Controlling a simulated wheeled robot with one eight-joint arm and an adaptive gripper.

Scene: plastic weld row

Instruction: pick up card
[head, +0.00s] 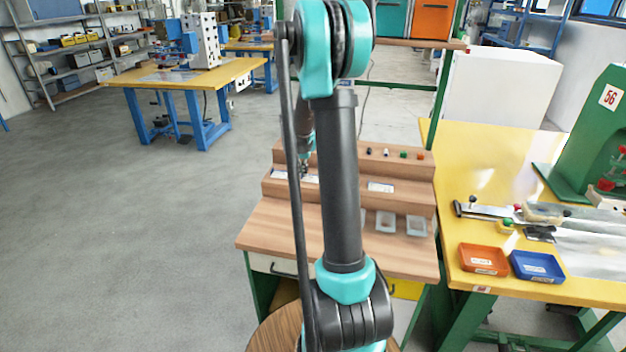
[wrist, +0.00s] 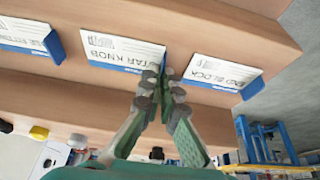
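In the wrist view, a white card reading "STAR KNOB" (wrist: 118,50) lies on a wooden step, with a blue piece at its right end. The tips of my gripper (wrist: 163,82) are at that blue end, one on either side of it, with a narrow gap between them. I cannot tell whether they touch it. Two similar cards lie on the same step, one at the left (wrist: 28,38) and one ending in "BLOCK" (wrist: 222,72) at the right. In the head view, my gripper (head: 305,170) is small and low over the left part of the stepped wooden rack (head: 345,186).
A white label (head: 380,187) and grey trays (head: 416,226) are right of my arm on the wooden bench. Small coloured knobs (head: 404,154) line the upper step. A yellow table (head: 470,180) with an orange tray (head: 483,259) and a blue tray (head: 537,266) adjoins. Floor at left is clear.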

